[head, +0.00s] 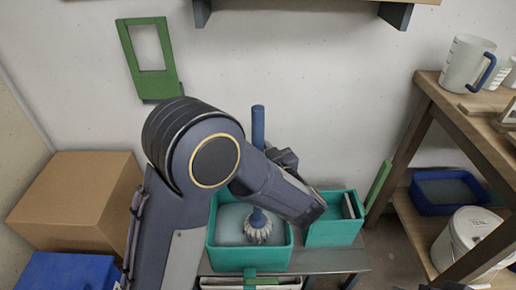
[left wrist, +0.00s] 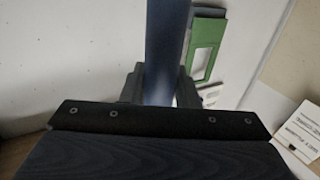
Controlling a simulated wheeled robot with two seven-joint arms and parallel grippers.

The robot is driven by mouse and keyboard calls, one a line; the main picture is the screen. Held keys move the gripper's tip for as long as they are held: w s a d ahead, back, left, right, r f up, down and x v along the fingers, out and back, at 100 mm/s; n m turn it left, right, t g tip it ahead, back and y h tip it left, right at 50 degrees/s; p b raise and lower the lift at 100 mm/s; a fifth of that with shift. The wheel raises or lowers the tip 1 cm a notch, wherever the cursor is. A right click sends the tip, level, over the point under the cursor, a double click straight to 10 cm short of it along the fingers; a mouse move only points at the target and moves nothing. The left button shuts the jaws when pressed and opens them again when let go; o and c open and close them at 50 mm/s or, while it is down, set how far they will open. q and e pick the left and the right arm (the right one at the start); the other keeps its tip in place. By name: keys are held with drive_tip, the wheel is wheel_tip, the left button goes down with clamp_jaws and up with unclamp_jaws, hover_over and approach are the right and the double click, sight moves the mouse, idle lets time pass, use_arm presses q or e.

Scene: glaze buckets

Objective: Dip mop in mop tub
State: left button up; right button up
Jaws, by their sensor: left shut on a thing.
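The mop (head: 258,125) has a blue handle and a pale, stringy head. It stands roughly upright, with its head (head: 258,230) in or just over the grey liquid in the teal mop tub (head: 238,258). My arm hides part of the handle. My left gripper (head: 280,158) is shut on the handle, above the tub. In the left wrist view the handle (left wrist: 165,50) runs up between the fingers. Whether the mop head touches the liquid is hard to tell. My right gripper is not in view.
A second teal bin (head: 335,232) sits right of the tub on the grey bench. A wooden shelf with a jug (head: 467,68), blue basin (head: 445,192) and white bucket (head: 468,235) stands right. Cardboard (head: 80,195) and blue boxes (head: 65,272) are at left.

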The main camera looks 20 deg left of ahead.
sight(258, 107)
use_arm(q)
wheel_tip(258, 107, up, 14)
drive_tip(key=p, duration=0.9)
drive_tip(key=shift+r, duration=0.1)
drive_tip(key=shift+r+p, duration=0.9)
